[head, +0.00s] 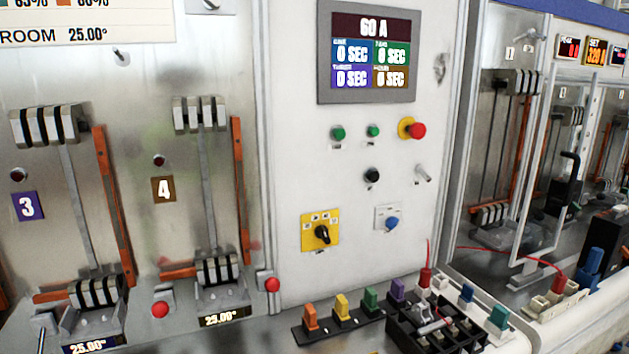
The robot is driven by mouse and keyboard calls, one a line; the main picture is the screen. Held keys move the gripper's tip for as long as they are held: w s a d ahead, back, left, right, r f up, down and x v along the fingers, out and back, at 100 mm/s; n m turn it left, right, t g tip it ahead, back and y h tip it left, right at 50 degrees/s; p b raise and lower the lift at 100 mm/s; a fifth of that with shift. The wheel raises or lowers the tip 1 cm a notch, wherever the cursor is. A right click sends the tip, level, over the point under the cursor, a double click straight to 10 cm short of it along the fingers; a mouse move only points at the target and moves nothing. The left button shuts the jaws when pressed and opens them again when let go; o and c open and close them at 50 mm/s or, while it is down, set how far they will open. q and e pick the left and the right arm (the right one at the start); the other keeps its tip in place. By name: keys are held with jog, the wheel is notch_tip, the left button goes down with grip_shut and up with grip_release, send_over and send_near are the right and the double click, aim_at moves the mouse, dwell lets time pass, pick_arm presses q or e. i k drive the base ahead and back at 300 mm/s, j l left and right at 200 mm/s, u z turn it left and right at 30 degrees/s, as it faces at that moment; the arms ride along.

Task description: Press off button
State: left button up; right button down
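The white control panel (350,215) stands in the middle of the head view. Its upper row has two green buttons, one on the left (338,133) and one in the middle (373,131), and a red mushroom button (417,130) on a yellow base at the right. A black knob (372,175) and a small toggle switch (422,174) sit below. Lower still are a yellow rotary switch (321,231) and a blue button (391,223). The button labels are too small to read, so I cannot tell which is marked off. Neither gripper shows.
A display (367,54) above the buttons reads 60 A. Red knobs (160,309) (272,284) sit low at left. Colored plugs (342,306) and a black breaker block (436,325) occupy the ledge below the panel. Open space lies directly before the buttons.

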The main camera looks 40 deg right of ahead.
aim_at(372, 176)
jog(key=z, duration=1.55)
